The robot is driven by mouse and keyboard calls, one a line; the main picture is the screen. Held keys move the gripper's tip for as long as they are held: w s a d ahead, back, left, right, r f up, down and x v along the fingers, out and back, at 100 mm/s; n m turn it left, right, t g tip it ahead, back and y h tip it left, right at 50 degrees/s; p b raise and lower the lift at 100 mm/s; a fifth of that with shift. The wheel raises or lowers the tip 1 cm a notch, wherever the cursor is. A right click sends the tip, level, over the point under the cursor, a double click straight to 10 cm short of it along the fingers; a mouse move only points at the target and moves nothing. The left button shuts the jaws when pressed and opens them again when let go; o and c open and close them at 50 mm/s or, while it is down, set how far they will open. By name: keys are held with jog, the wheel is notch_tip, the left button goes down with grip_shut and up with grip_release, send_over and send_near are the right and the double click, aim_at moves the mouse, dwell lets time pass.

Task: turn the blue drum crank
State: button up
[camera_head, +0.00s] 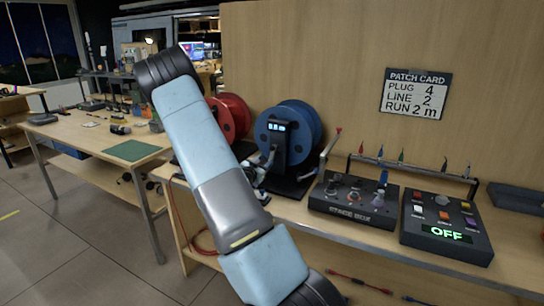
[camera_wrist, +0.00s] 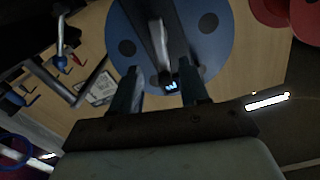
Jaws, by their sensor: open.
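The blue drum (camera_head: 313,118) stands upright on the bench behind a dark post with a small lit display (camera_head: 277,127).
A red drum (camera_head: 233,115) stands left of the blue one. A patch card (camera_head: 415,95) is on the wall. A side table (camera_head: 95,140) stands left.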

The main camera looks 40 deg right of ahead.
aim_at(272, 155)
jog(key=x, duration=0.8)
jog(key=shift+w+d, duration=0.1)
jog(key=shift+d, duration=0.1)
grip_shut()
jog(key=shift+a, duration=0.3)
jog(key=shift+d, duration=0.25)
